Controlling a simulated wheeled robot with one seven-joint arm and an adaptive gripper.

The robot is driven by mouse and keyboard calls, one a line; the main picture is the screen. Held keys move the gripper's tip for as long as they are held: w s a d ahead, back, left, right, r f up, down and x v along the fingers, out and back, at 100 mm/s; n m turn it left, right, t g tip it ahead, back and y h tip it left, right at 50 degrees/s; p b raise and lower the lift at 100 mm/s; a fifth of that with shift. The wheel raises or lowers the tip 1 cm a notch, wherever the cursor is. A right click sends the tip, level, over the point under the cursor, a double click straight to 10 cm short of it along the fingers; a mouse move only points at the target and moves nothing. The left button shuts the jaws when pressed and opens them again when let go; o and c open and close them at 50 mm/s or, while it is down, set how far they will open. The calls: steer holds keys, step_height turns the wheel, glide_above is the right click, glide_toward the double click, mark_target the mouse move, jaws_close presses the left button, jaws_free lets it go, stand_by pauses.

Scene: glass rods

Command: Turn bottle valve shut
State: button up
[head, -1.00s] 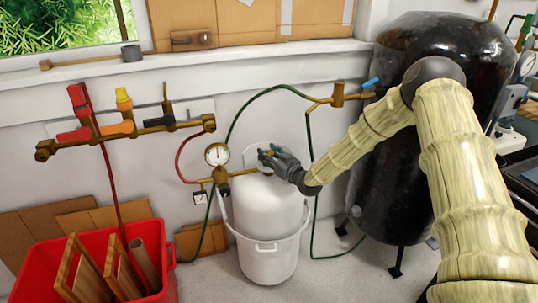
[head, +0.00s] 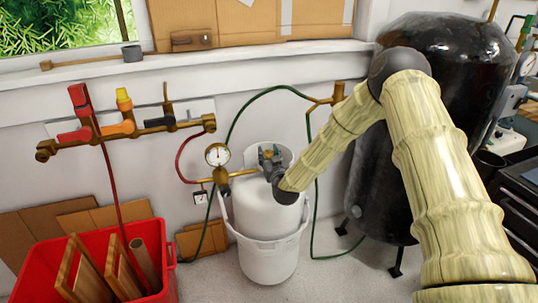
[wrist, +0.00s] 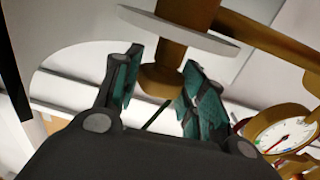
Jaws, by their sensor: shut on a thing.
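The white gas bottle (head: 262,208) stands upright in a white bucket (head: 268,262). Its brass valve is at the top, mostly hidden by my gripper (head: 270,153) in the head view. In the wrist view, the brass valve (wrist: 160,79) lies between the teal-padded fingers of my gripper (wrist: 163,95), with a thin grey disc (wrist: 175,30) just beyond. My gripper is shut on the valve, though finger contact is hard to see. A round pressure gauge (head: 217,154) sits left of the valve and also shows in the wrist view (wrist: 286,135).
A brass manifold (head: 130,128) with coloured handles is on the wall at left. A red crate (head: 80,275) holds wooden pieces. A green hose (head: 253,98) loops behind the bottle. A black tank (head: 375,180) stands at right, behind my arm.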

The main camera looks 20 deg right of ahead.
mark_target(268, 153)
steer(key=m+g+h, duration=0.1)
steer(key=m+h, duration=0.1)
steer(key=h, duration=0.2)
steer(key=m+g+h, duration=0.1)
steer(key=m+h, duration=0.2)
steer(key=h, duration=0.1)
steer(key=shift+w+a+r+m, duration=0.1)
steer(key=shift+a+m, duration=0.1)
steer(key=shift+m, duration=0.1)
steer(key=m+g+h, duration=0.4)
steer(key=h, duration=0.1)
steer(key=shift+m+g+h, duration=1.1)
steer(key=shift+g, duration=0.5)
steer(key=shift+d+g, duration=0.1)
steer(key=shift+g, duration=0.2)
steer(key=o, duration=1)
steer(key=shift+o, duration=0.2)
steer(key=shift+r, duration=0.1)
step_height(268, 153, up, 10)
steer(key=shift+f, duration=0.15)
